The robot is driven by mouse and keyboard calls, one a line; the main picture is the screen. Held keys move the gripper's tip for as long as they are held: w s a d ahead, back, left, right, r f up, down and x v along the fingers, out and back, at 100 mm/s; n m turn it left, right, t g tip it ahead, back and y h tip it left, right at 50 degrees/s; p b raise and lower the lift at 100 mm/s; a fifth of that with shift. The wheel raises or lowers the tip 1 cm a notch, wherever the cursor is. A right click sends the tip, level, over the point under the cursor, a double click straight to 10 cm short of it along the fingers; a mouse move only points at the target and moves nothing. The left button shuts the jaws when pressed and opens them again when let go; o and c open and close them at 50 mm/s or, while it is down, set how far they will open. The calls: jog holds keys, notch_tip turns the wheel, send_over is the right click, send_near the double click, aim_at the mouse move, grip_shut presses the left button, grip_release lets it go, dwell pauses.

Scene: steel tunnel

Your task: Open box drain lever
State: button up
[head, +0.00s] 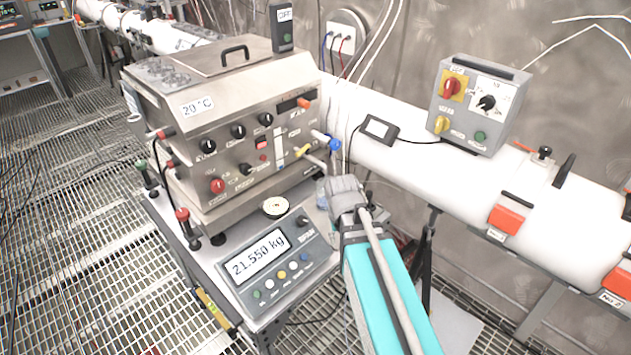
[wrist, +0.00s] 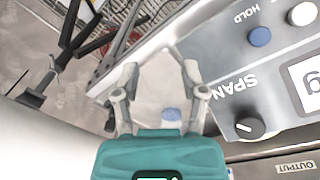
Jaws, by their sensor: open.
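The steel box (head: 235,135) stands on a cart, with knobs and a "20 °C" label on its front and side. Low on its right front are a small yellow lever (head: 303,151) and a blue knob (head: 334,144) on a short stem; I cannot tell for certain which is the drain lever. My gripper (head: 345,190) is just below and right of these, apart from the yellow lever. In the wrist view my gripper (wrist: 160,68) has its two fingers spread with nothing gripped. A small blue piece (wrist: 172,115) shows behind the fingers near the palm.
A scale display (head: 258,268) reading 21.550 kg sits below the box, left of my gripper. Its span knob (wrist: 249,127) is close to the right finger. A white pipe (head: 400,150) with a control box (head: 480,103) runs behind. Grated floor (head: 75,230) lies left.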

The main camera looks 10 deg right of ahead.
jog(key=w+f+n+t+h+b, duration=0.1)
jog(key=w+n+h+b, duration=0.15)
jog(key=w+h, duration=0.2)
jog(key=n+t+h+b, duration=0.7)
jog(key=n+t, duration=0.5)
jog(key=n, duration=0.3)
send_near(300, 151)
jog(key=v, duration=0.3)
jog(key=shift+s+a+f+m+y, duration=0.15)
jog(key=shift+s+f+m+y, duration=0.05)
jog(key=shift+f+m+y, duration=0.05)
jog(key=x, duration=1.3)
jog(key=shift+w+d+r, duration=0.1)
jog(key=shift+w+d, duration=0.15)
jog(key=shift+w, duration=0.05)
grip_shut()
